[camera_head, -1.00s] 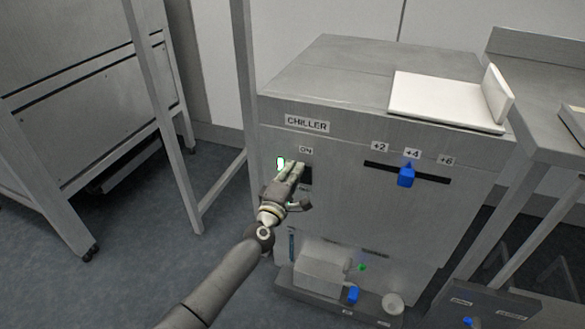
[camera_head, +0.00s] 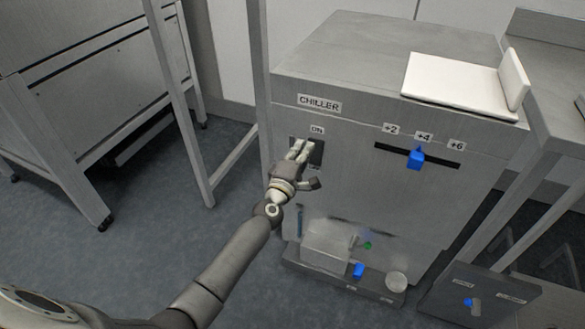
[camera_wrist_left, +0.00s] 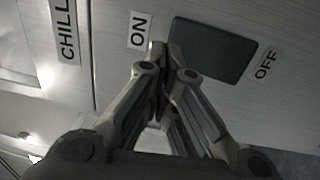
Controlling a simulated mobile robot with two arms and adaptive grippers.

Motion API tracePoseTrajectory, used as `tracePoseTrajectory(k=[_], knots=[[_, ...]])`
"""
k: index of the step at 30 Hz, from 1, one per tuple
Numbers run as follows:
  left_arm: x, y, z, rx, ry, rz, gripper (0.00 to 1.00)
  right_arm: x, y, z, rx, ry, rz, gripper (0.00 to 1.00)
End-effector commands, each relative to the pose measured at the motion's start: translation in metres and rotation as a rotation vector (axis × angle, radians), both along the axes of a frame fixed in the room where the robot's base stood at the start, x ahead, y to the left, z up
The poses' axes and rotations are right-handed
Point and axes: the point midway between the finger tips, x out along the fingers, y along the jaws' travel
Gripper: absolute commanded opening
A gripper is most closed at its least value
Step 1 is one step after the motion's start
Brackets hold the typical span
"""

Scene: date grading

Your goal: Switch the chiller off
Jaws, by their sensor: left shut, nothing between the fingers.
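The chiller (camera_head: 360,190) is a grey metal cabinet labelled CHILLER. Its dark switch plate (camera_head: 317,152) sits below the ON label (camera_head: 317,130). In the left wrist view the switch plate (camera_wrist_left: 215,48) lies between the ON label (camera_wrist_left: 138,30) and the OFF label (camera_wrist_left: 267,62). My left gripper (camera_head: 303,148) is shut and empty, its fingertips at the switch and covering part of it. In the left wrist view the gripper's fingertips (camera_wrist_left: 160,52) are by the plate's ON end; I cannot tell whether they touch it. My right gripper is out of view.
A blue slider knob (camera_head: 416,158) sits in a slot marked +2, +4 and +6. A white board (camera_head: 455,83) lies on top of the chiller. Below is a shelf with small fittings, including a blue knob (camera_head: 358,270). Metal frames stand on both sides.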

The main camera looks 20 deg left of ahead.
Motion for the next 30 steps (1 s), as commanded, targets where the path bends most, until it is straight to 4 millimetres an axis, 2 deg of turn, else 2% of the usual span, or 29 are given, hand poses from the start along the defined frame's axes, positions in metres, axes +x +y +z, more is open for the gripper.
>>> tracePoseTrajectory(k=[9,15,21,30], knots=[[-0.059,0.003,-0.007,0.001,0.003,0.001,0.0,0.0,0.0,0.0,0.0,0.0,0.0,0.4],[-0.087,0.004,-0.009,0.004,0.002,0.001,0.0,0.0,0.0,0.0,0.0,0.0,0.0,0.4],[-0.099,0.004,-0.009,0.002,0.002,0.001,0.0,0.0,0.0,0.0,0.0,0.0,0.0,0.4],[-0.1,0.004,-0.009,0.002,0.001,0.001,0.0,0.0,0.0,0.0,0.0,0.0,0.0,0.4]])
